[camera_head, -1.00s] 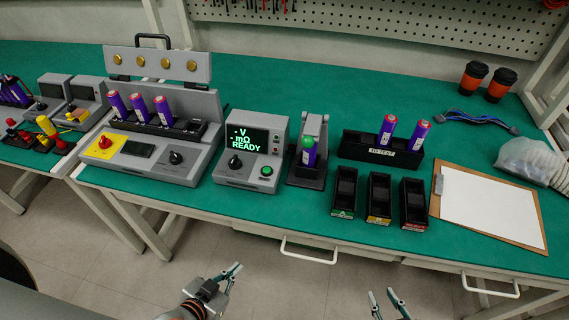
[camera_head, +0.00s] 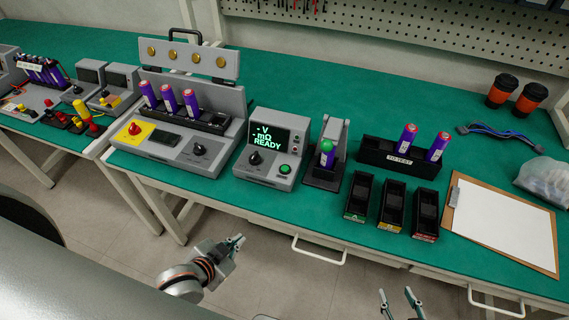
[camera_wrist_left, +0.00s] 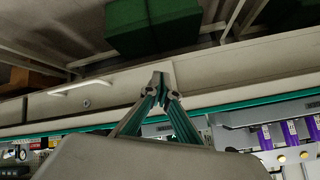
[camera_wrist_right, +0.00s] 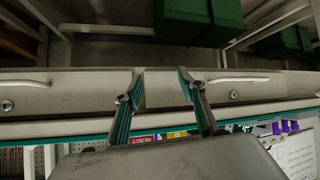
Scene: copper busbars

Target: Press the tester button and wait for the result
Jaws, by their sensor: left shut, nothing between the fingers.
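The tester (camera_head: 268,150) stands on the green bench in the head view. Its screen (camera_head: 266,136) shows "- V", "- mΩ" and "READY" in green. Its green button (camera_head: 285,169) is at the lower right of its front, beside a black knob. Right of it, a purple cell with a green top (camera_head: 327,152) stands in a grey fixture (camera_head: 333,135). My left gripper (camera_head: 238,240) is shut and empty, in front of and below the bench edge; its closed fingers show in the left wrist view (camera_wrist_left: 160,82). My right gripper (camera_head: 398,294) is open and empty, lower right, also below the bench edge.
A larger grey station (camera_head: 185,150) with a red button and several purple cells stands left. A "TO TEST" rack (camera_head: 375,150) holds two cells. Three black bins (camera_head: 392,207) and a clipboard (camera_head: 500,225) lie right. Drawer handles (camera_head: 318,250) project from the bench front.

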